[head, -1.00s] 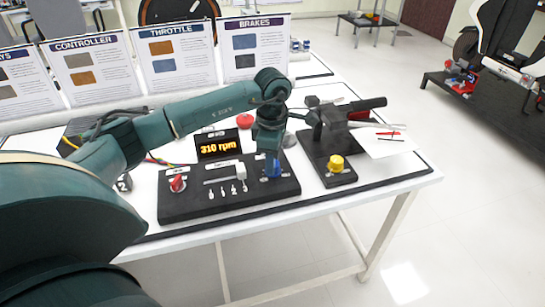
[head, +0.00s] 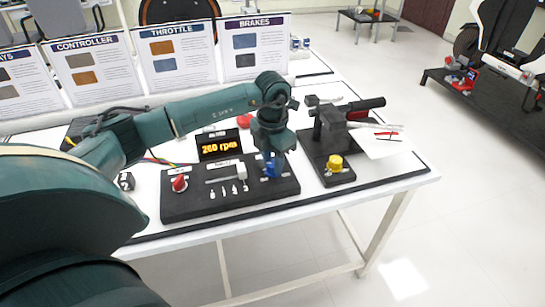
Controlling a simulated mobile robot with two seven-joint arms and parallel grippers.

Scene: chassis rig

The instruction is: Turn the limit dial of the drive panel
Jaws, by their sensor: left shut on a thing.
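The black drive panel (head: 215,206) lies on the white table with a lit display (head: 218,147) reading 260 rpm behind it. A blue dial (head: 271,171) sits at the panel's right end; its label is too small to read, so I cannot confirm it is the limit dial. My left gripper (head: 270,158) points down from above and is shut on the blue dial, partly hiding it. A white-handled slider (head: 241,171), several small toggles (head: 226,191) and a red knob (head: 179,184) are to the left on the panel. My right gripper is not in view.
To the right stands a black lever unit (head: 335,135) with a yellow knob (head: 335,163), close to my left gripper. A red button (head: 245,121) is behind. Poster boards (head: 178,60) stand along the back. The table's front edge is just before the panel.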

